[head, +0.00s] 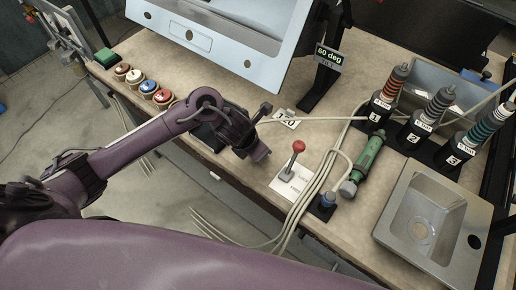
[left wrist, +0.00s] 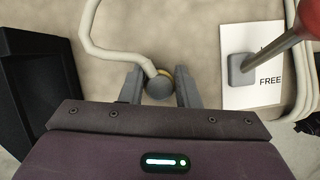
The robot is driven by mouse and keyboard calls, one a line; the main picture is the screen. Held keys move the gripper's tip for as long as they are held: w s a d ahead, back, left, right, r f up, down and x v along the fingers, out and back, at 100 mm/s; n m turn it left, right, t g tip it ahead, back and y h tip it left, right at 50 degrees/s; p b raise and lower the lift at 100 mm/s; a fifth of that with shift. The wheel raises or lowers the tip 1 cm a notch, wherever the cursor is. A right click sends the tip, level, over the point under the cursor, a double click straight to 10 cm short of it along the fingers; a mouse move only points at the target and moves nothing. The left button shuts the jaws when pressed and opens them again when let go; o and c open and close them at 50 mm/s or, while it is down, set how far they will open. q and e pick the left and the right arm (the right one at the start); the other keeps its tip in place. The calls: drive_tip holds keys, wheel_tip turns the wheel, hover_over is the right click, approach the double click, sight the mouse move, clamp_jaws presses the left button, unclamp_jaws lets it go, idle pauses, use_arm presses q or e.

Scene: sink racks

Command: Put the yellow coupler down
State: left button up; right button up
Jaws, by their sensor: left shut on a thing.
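My left gripper (head: 260,152) is low over the bench, left of the red-knobbed lever. In the left wrist view its two fingers (left wrist: 159,78) are shut on the yellow coupler (left wrist: 159,86), one on each side. In the head view the gripper hides the coupler, while the hose (head: 330,120) leads off to the right. My right gripper is not in view.
The red-knobbed lever (head: 298,147) stands on a white card close to the right. A blue-topped connector (head: 326,201), a green cylinder (head: 368,157), a sink (head: 414,250) and numbered ribbed posts (head: 390,90) lie farther right. Coloured buttons (head: 148,87) line the left. Bare bench shows around the gripper.

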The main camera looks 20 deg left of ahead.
use_arm(q)
drive_tip(key=o, duration=1)
drive_tip(key=shift+f, duration=0.1)
drive_tip(key=shift+r, duration=0.35)
drive_tip(key=p+v, duration=0.3)
drive_tip(key=v, duration=0.8)
drive_tip(key=shift+s+a+r, duration=0.15)
drive_tip(key=shift+s+r, duration=0.05)
drive_tip(key=shift+r, duration=0.1)
